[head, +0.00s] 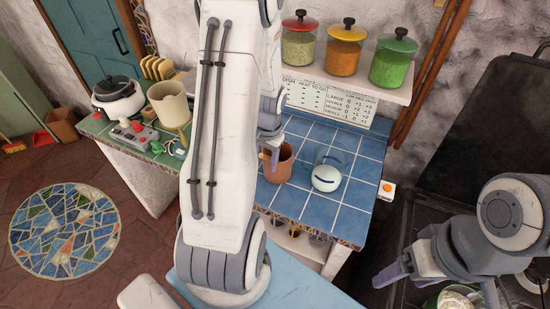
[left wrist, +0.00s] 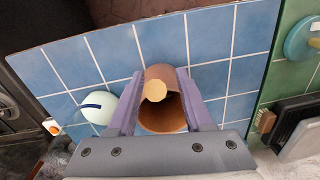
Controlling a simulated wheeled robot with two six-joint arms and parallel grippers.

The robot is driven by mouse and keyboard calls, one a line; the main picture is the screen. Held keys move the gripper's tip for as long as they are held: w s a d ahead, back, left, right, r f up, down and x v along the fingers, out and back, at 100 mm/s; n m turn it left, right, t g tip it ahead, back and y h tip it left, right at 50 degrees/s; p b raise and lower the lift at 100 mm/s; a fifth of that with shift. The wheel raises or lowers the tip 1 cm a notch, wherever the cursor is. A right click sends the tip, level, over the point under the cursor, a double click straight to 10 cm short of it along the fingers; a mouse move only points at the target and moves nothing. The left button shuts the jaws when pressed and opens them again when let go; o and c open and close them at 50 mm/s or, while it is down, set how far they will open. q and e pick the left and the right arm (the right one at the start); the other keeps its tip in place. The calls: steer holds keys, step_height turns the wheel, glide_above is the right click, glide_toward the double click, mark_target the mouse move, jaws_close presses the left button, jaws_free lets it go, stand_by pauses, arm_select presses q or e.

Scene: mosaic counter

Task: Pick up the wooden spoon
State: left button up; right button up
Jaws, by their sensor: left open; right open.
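A brown pot (head: 284,168) stands on the blue tiled counter; it also shows in the left wrist view (left wrist: 165,122). A pale round wooden end (left wrist: 157,91) shows at the pot's mouth, probably the wooden spoon seen end-on; the rest is hidden. In the head view I cannot make out the spoon. My left gripper (head: 270,156) is at the pot, its open fingers (left wrist: 160,78) on either side of the wooden end, not closed on it. My right gripper (head: 432,280) is open and empty at the lower right.
A pale round container (head: 326,178) with a dark stripe stands right of the pot. A shelf (head: 330,80) with several lidded jars hangs behind. A pot cooker (head: 118,98), a beige jug (head: 169,102) and a control box (head: 134,134) stand on the green counter at left.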

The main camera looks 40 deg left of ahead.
arm_select(q)
steer(key=shift+f, duration=0.75)
jaws_close()
steer(key=shift+r, duration=0.1)
